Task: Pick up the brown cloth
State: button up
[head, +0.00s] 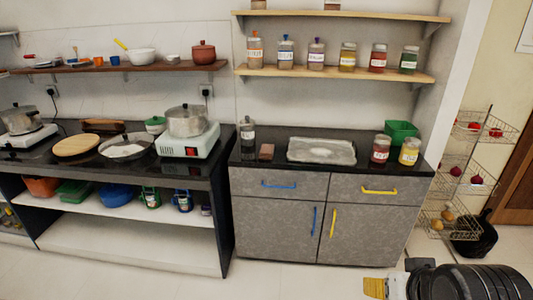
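A small reddish-brown, block-like item (267,151) lies on the dark countertop between a dark-lidded jar and a metal tray. A darker brown item (103,126) lies at the back of the left counter, behind a round wooden board. Both are small in view, and I cannot tell for sure which is the cloth. At the bottom right, part of my arm shows, with what looks like my gripper (388,287) at its left end, low in front of the cabinet and far from both brown items. Its fingers are not clear, and the yellow-orange piece there is unclear.
The metal tray (321,151), jar (247,133), red jar (380,149), yellow jar (409,151) and green bin (401,134) stand on the right counter. A stove with a pot (187,121) is left. Wire baskets (440,217) stand right. The floor in front is clear.

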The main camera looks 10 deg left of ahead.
aim_at(266, 151)
jog(key=i+j+u, duration=0.1)
jog(key=i+j, duration=0.35)
jog(key=i+j+u, duration=0.1)
jog(key=i+j, duration=0.3)
jog(key=i, duration=0.15)
jog(key=i+j, duration=0.35)
jog(key=i, duration=0.15)
jog(key=i+j+u, duration=0.15)
jog(key=i+j, duration=0.2)
jog(key=i, duration=0.2)
jog(key=i+j+u, duration=0.1)
jog(key=i+j, duration=0.2)
jog(key=i, duration=0.2)
